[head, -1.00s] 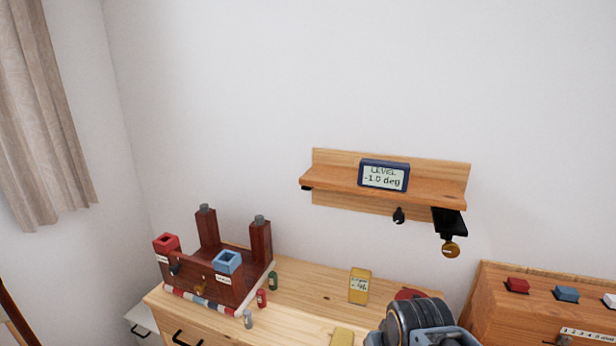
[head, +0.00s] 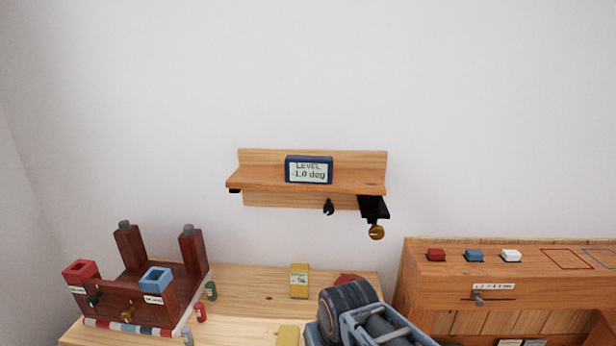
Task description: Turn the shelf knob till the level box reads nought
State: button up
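The level box (head: 309,170) is a dark blue box with a pale screen, standing on the wooden wall shelf (head: 260,181). Its screen reads "LEVEL -1.0 deg". A brass knob (head: 376,233) hangs below a black bracket (head: 373,208) under the shelf's right end. A small black fitting (head: 328,207) hangs under the shelf's middle. My arm shows at the bottom centre, below and apart from the knob. My gripper's fingers are not in view.
A yellow box (head: 299,281) and small red and green cylinders stand nearby. A wooden cabinet (head: 430,285) with coloured blocks is at right.

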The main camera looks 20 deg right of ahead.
aim_at(376, 232)
jog(key=z, duration=1.65)
jog(key=k, duration=0.75)
jog(key=u, duration=0.85)
jog(key=i, duration=0.75)
jog(key=u, duration=0.05)
